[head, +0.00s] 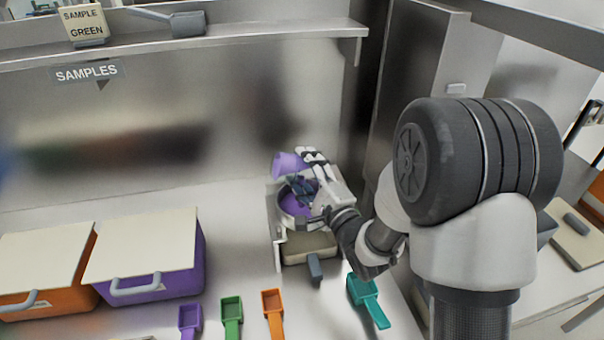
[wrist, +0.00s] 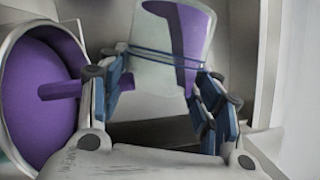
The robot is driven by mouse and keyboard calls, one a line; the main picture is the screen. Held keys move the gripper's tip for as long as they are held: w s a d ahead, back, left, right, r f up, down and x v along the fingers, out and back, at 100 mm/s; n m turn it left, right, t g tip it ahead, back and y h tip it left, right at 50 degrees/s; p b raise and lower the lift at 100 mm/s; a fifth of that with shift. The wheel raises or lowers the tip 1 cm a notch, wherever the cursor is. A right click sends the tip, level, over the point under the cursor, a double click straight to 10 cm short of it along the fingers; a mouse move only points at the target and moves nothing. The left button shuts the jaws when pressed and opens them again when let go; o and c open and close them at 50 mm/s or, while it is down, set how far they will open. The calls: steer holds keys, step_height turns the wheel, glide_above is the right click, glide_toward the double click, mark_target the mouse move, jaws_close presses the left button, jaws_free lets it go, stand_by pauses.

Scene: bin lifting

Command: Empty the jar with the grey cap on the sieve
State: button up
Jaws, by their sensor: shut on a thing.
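My gripper (head: 318,172) is shut on a jar (head: 289,164), holding it tilted above the sieve (head: 296,221). In the wrist view the blue fingers of my gripper (wrist: 165,90) are on both sides of the jar (wrist: 157,68), which is pale and see-through with a purple band of contents inside. The sieve (wrist: 75,32) is at the left there, a round metal rim with purple material in it. A purple streak (wrist: 60,89) runs between the sieve and the jar's side, partly behind a finger. No grey cap is visible on the jar.
The sieve sits in a metal stand (head: 277,235) above a beige box (head: 309,248). A purple bin (head: 150,285) and an orange bin (head: 40,300) with pale lids stand left. Purple (head: 190,318), green (head: 232,312), orange (head: 272,302) and teal (head: 362,290) scoops lie in front.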

steer(key=shift+m, duration=0.3)
stand_by(0.8)
steer(key=shift+r+n, duration=0.4)
steer(key=shift+r, duration=0.05)
steer(key=shift+d+r+n+g+p, duration=0.1)
steer(key=shift+r+n+g+p, duration=0.2)
steer(key=shift+n+p, duration=0.35)
steer(key=shift+f, duration=0.15)
steer(key=shift+f+b, duration=0.1)
steer(key=shift+b, duration=0.2)
steer(key=shift+s+a+f+n+b, duration=0.2)
steer(key=shift+a+f+n+b, duration=0.15)
steer(key=shift+f+n+b, duration=0.15)
steer(key=shift+r, duration=0.1)
